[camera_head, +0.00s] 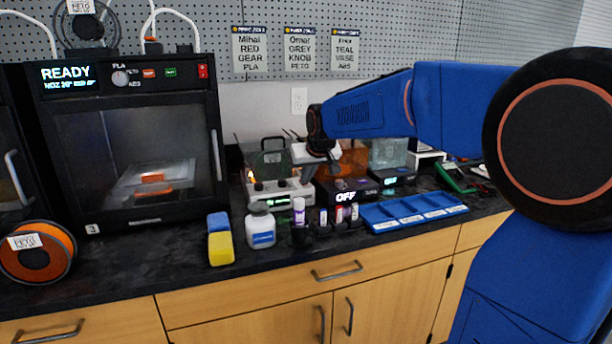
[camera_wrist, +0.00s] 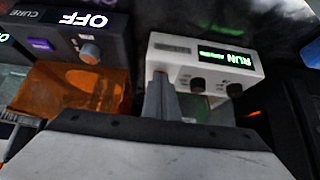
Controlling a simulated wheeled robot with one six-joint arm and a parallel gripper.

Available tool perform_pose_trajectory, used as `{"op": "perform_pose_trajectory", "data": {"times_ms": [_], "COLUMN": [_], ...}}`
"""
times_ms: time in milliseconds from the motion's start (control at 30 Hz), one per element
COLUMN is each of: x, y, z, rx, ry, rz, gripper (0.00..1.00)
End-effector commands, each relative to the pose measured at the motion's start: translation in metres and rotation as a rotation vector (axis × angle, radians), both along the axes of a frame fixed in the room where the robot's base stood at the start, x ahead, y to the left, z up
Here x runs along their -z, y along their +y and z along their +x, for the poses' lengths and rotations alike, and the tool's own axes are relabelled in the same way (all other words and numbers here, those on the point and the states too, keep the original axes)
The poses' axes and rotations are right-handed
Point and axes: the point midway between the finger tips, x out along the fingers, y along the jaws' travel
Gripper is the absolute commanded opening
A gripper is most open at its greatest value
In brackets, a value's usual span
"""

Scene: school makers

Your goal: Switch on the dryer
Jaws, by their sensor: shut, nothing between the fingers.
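A black unit (camera_head: 342,190) with a lit OFF display and an orange see-through cover stands mid-bench. In the wrist view its front (camera_wrist: 75,42) shows upside down, with a grey knob (camera_wrist: 89,53) and a purple button (camera_wrist: 41,44). I see no readable dryer label. To its left is a white unit (camera_head: 280,192); its green display reads RUN in the wrist view (camera_wrist: 222,57), above two dark knobs. My gripper (camera_head: 322,160) is shut and empty above the gap between these units. In the wrist view its fingers (camera_wrist: 160,92) overlap the white unit's near end; contact cannot be told.
A 3D printer (camera_head: 140,140) reading READY stands left. Along the bench front are a sponge (camera_head: 220,240), a white bottle (camera_head: 260,228), small tubes and a blue tray (camera_head: 415,212). Another black unit (camera_head: 390,178) stands close on the right.

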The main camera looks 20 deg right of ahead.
Motion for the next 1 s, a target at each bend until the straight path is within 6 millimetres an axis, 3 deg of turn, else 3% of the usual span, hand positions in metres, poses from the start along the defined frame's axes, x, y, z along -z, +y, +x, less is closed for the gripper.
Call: {"op": "perform_pose_trajectory", "data": {"times_ms": [1000], "x": [-0.019], "y": [0.000], "z": [0.000], "rx": [0.000], "ry": [-0.001], "rz": [0.000], "gripper": [0.00]}}
